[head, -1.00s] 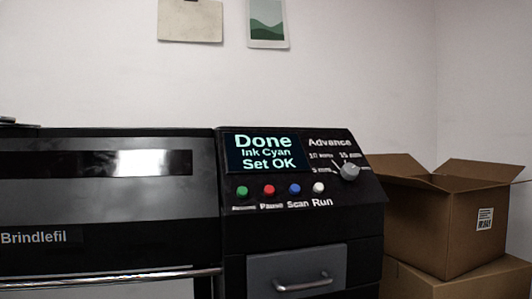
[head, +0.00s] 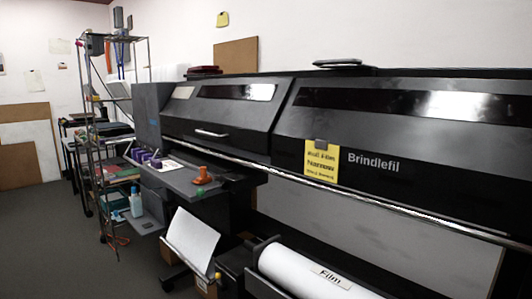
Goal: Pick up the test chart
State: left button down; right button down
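No sheet in view is clearly marked as the test chart. A blank-looking white sheet (head: 193,240) leans in a low holder in front of the printer. A small pale sheet (head: 174,167) lies on the printer's grey side shelf (head: 190,183), beside purple items; it is too small to read. Neither of my grippers is in view.
The long dark printer (head: 400,130) fills the right, with a yellow note (head: 321,162) on its front. A film roll (head: 300,272) sits below. An orange stamp-like object (head: 203,176) stands on the shelf. A wire rack (head: 95,150) stands behind at left. Grey floor (head: 50,250) is clear at left.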

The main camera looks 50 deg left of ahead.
aim_at(165, 166)
jog(key=u, duration=2.3)
jog(key=k, duration=0.6)
jog(key=u, duration=0.8)
jog(key=i, duration=2.1)
jog(key=u, duration=0.45)
jog(key=i, duration=2.45)
jog(key=z, duration=1.6)
jog(key=i, duration=1.2)
jog(key=z, duration=1.1)
jog(key=i, duration=0.2)
jog(key=z, duration=0.25)
